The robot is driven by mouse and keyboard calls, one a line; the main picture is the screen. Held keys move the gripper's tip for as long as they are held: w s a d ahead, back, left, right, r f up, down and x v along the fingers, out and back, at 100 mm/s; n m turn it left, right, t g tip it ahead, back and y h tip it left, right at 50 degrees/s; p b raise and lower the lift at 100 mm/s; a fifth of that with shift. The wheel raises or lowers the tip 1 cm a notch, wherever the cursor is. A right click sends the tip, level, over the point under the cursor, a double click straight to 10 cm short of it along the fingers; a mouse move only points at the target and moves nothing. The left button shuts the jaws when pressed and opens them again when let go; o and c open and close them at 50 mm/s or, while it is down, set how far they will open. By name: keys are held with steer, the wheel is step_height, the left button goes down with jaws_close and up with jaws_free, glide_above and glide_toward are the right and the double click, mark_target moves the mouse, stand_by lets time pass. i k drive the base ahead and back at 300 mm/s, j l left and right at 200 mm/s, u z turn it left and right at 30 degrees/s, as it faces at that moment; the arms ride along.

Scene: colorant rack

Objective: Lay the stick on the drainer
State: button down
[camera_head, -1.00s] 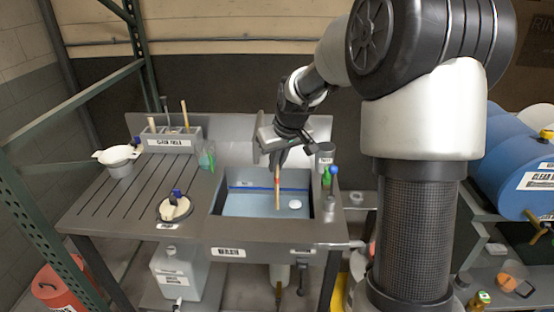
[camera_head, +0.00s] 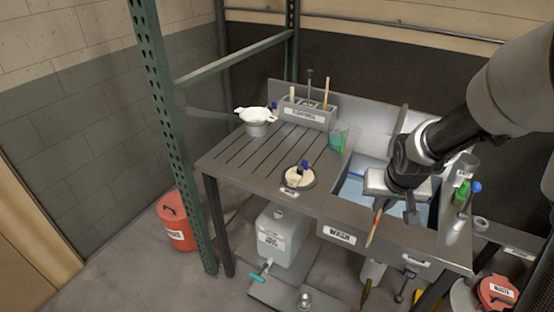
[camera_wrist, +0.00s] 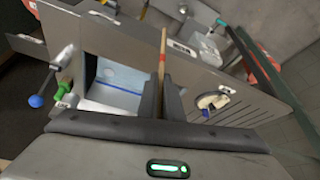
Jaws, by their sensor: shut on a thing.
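The stick (camera_head: 375,226) is thin and wooden with a reddish band. My gripper (camera_head: 383,201) is shut on its upper end, and the stick hangs tilted in front of the sink's front edge in the head view. In the wrist view the stick (camera_wrist: 162,58) points away from between the two fingers (camera_wrist: 161,98). The drainer (camera_head: 262,150) is the grooved grey board left of the sink; its slots also show at the right of the wrist view (camera_wrist: 252,108). The stick is apart from the drainer.
The blue-lined sink (camera_head: 356,188) is partly hidden by my arm. On the drainer board stand a round dish with a dark-handled tool (camera_head: 299,178), a white strainer on a cup (camera_head: 256,118), a rack with upright sticks (camera_head: 306,113) and a green beaker (camera_head: 338,140). Its middle slots are clear.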

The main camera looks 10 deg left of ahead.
mark_target(275, 170)
steer(key=j, duration=0.5)
steer(key=i+j+z, duration=0.1)
steer(key=j, duration=0.35)
steer(key=i+j, duration=0.1)
steer(key=j, duration=0.2)
steer(key=i+j, duration=0.1)
steer(key=j, duration=0.2)
steer(key=i+j+z, duration=0.1)
steer(key=j, duration=0.25)
steer(key=i+j, duration=0.1)
steer(key=i, duration=0.2)
